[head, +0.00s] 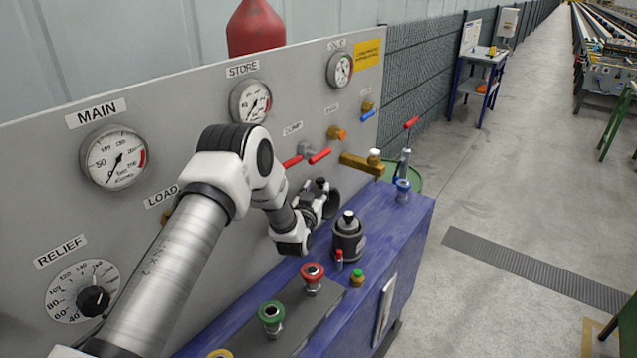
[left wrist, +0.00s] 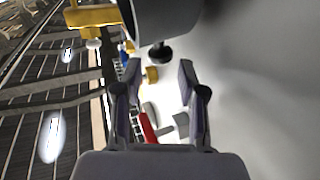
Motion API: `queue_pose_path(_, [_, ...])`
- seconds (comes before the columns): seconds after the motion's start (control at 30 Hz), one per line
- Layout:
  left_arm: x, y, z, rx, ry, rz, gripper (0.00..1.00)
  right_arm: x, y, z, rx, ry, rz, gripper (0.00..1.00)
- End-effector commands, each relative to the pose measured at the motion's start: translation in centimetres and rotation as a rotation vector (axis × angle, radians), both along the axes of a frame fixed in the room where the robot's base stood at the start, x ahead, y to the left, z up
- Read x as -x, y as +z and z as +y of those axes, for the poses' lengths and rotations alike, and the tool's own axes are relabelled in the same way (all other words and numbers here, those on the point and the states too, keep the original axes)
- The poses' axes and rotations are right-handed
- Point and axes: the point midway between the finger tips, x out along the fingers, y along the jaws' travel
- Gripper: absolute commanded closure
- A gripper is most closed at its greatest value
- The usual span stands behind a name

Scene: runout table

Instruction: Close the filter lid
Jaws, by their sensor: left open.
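The filter (head: 348,243) is a dark grey canister standing on the blue bench, with a lighter piece showing at its top. A dark round part, which looks like its lid (head: 334,204), stands tilted up behind the canister on the panel side. My left gripper (head: 317,198) is open, right beside this part on its left; I cannot tell whether they touch. In the left wrist view the open fingers (left wrist: 160,82) point towards a grey round body with a black knob (left wrist: 161,53) just beyond the tips. Nothing is seen between the fingertips. My right gripper is not in view.
A grey panel with gauges and valves rises behind my arm. A brass spout (head: 361,165) sticks out beyond the filter. A red valve knob (head: 312,272) and a green one (head: 271,315) stand on the blue bench (head: 412,215) nearer me.

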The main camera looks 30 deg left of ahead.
Motion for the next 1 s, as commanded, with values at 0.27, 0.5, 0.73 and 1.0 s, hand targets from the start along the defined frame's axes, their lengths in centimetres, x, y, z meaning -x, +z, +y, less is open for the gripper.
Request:
queue_pose_path(0.27, [-2.6,0.0,0.8,-0.001,0.000,0.000,0.60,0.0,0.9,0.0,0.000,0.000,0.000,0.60])
queue_pose_path(0.5, [-2.6,0.0,0.8,0.000,0.000,0.000,0.81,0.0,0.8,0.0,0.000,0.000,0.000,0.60])
queue_pose_path(0.73, [-2.5,0.0,0.8,-0.001,0.000,0.000,1.00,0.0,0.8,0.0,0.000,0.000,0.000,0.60])
queue_pose_path(1.0, [-2.5,-0.1,0.3,-0.042,-0.001,-0.002,1.00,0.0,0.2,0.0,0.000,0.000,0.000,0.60])
